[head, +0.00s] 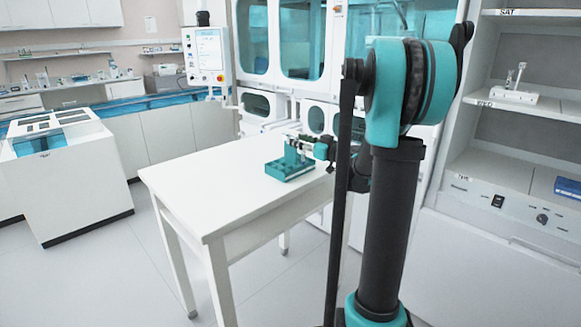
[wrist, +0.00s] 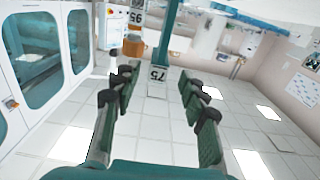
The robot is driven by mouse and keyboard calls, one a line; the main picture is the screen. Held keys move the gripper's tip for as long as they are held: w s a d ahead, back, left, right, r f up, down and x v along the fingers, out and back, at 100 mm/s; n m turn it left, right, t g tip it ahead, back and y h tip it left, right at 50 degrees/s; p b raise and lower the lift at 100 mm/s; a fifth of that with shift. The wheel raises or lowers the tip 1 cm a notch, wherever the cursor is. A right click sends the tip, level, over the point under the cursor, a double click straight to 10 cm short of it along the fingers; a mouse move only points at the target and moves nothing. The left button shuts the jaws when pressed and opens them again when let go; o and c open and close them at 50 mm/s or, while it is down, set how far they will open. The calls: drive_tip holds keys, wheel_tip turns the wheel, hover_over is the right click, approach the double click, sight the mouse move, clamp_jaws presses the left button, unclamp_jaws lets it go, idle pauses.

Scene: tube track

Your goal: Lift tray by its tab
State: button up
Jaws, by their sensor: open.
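The teal tray (head: 290,168) sits on the white table near its far right edge in the head view. It looks like a low block with small openings in its top. My gripper (head: 298,145) is just above the tray, reaching in from the right; the tab is too small to make out there. In the wrist view my gripper (wrist: 158,98) is open, its green-padded fingers apart with nothing clamped. A teal strip (wrist: 165,40) with a white label shows between and beyond the fingers; I cannot tell whether it belongs to the tray.
The white table (head: 215,190) is otherwise bare. A white cabinet (head: 75,185) stands at the left. A glazed teal-and-white enclosure (head: 285,40) stands behind the table. Shelves (head: 515,125) with small equipment are at the right. Floor is clear left of the table.

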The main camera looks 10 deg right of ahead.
sight(290, 135)
drive_tip(key=x, duration=0.4)
drive_tip(key=shift+w+f, duration=0.2)
drive_tip(key=shift+w, duration=0.25)
clamp_jaws()
